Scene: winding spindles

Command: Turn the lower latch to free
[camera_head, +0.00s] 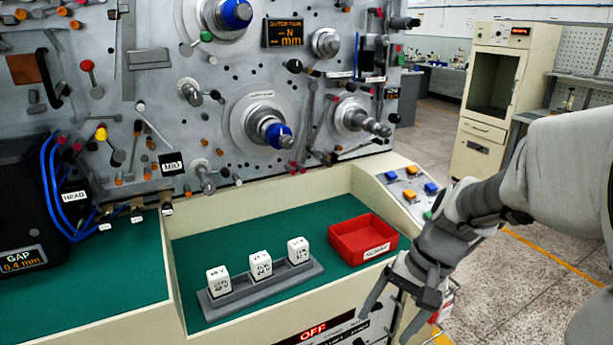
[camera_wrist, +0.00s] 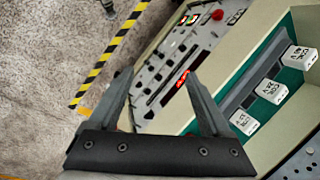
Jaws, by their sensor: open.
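A grey upright panel (camera_head: 220,95) carries many levers, knobs and spindles. The lower large spindle (camera_head: 268,125) has a blue ring, and another blue-ringed spindle (camera_head: 232,15) is at the top. I cannot tell which small lever is the lower latch, or how it is turned. My gripper (camera_head: 388,320) is open and empty. It points down at the front right of the bench, well apart from the panel. In the wrist view my gripper (camera_wrist: 156,82) has its two fingers spread over the bench's front controls, and the panel's spindles are not in that view.
A rack (camera_head: 262,290) holds three white labelled blocks on the green bench top. A red tray (camera_head: 339,241) sits to its right. A sloped button box (camera_head: 409,190) stands at the right end. A black gauge box (camera_head: 25,215) with blue cables is at left. Floor is open at right.

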